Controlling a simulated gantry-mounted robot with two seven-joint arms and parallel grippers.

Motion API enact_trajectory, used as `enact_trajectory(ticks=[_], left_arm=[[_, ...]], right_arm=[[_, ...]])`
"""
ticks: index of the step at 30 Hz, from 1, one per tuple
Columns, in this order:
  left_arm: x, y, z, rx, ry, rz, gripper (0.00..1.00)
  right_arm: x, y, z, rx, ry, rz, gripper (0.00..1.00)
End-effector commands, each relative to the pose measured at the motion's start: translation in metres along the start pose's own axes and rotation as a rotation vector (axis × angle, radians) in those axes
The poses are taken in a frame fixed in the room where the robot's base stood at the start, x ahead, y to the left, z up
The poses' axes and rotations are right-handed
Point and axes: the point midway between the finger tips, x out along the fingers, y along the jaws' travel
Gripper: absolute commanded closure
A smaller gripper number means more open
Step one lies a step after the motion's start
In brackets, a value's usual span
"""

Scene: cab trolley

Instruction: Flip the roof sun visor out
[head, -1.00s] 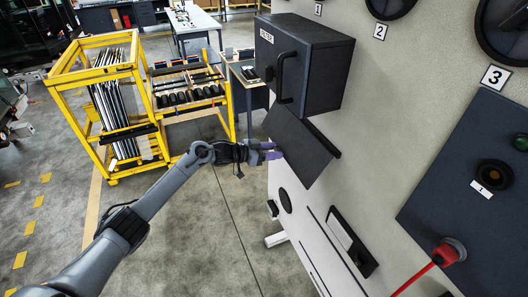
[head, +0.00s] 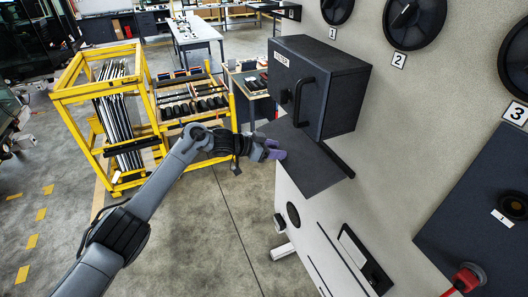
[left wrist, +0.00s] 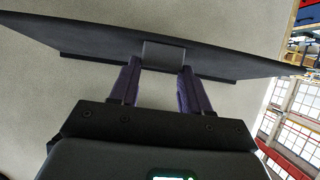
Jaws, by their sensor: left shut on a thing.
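The sun visor (head: 305,168) is a flat dark panel on the light wall, just under a dark box. It sticks out from the wall, its hinge side along a dark bar at the wall. My left gripper (head: 274,150) is at its outer edge in the head view. In the left wrist view the visor (left wrist: 110,38) spans the top. The two purple fingers of my left gripper (left wrist: 158,80) reach up to a small grey tab (left wrist: 163,52) on its edge, one on each side, and are shut on it. My right gripper is not in view.
The dark box (head: 322,85) with a handle hangs close above the visor. Numbered round dials (head: 415,22) and a dark panel with a red knob (head: 468,278) are on the wall at right. A yellow rack (head: 105,110) stands at left. The floor between is clear.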

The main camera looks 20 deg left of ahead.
Motion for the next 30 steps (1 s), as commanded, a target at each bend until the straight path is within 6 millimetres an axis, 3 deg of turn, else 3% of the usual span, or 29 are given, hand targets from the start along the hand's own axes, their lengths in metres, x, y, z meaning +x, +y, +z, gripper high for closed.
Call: enact_trajectory(ticks=[1, 20, 21, 25, 30], left_arm=[[0.0008, 0.0033, -0.0179, 0.008, 0.005, 0.002, 1.00], [0.0035, 0.0054, -0.0193, 0.009, -0.048, 0.006, 1.00], [0.0035, 0.0056, -0.0191, 0.009, -0.048, 0.007, 0.49], [0.0029, 0.0047, -0.0166, 0.007, -0.053, 0.006, 0.29], [0.0022, 0.0036, -0.0140, 0.005, -0.057, 0.004, 0.28]], right_arm=[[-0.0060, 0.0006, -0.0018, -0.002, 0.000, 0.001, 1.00], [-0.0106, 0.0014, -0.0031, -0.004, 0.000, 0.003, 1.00], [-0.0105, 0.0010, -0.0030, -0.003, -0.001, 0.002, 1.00], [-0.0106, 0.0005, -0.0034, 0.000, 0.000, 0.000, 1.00], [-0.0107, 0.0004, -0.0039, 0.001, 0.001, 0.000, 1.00]])
